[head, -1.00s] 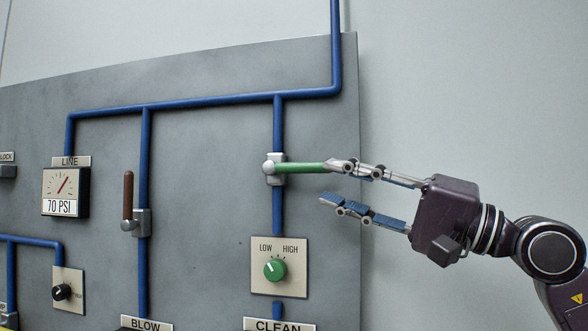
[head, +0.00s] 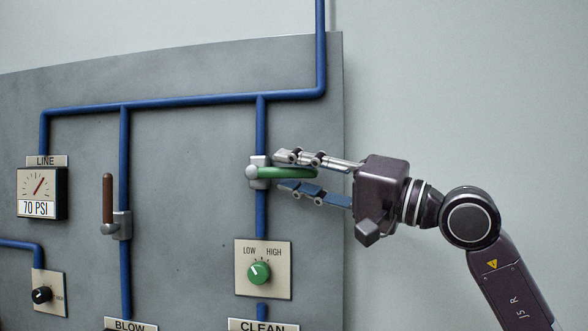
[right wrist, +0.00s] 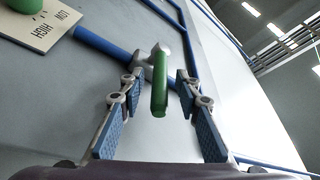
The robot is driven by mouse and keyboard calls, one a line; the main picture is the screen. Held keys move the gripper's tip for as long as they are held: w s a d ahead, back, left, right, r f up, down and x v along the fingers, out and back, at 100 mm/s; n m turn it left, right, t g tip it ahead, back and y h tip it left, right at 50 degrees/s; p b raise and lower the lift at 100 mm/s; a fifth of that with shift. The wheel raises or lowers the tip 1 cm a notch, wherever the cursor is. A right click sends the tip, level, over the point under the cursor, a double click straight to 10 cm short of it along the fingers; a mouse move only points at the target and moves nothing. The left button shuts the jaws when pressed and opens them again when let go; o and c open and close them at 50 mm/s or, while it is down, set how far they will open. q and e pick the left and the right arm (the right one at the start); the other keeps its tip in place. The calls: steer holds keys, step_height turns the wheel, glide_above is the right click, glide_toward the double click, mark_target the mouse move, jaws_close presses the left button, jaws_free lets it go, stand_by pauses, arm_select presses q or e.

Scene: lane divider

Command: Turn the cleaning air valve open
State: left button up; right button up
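The cleaning air valve has a green handle (head: 287,173) that points sideways to the right from its grey body (head: 257,173) on a blue pipe, above the CLEAN label (head: 264,325). The green handle (right wrist: 160,84) is also in the middle of the right wrist view. My right gripper (head: 283,171) is open around the handle, one finger above and one below. In the right wrist view the fingers of this gripper (right wrist: 160,78) stand on either side of the handle, with a gap on each side. My left gripper is not in view.
A green LOW/HIGH knob (head: 259,272) sits below the valve. Left of it is a brown-handled valve (head: 108,198) with its handle upright, and a gauge (head: 42,190) reading 70 PSI. The wall right of the panel is bare.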

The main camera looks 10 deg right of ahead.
jaws_close()
stand_by(0.4)
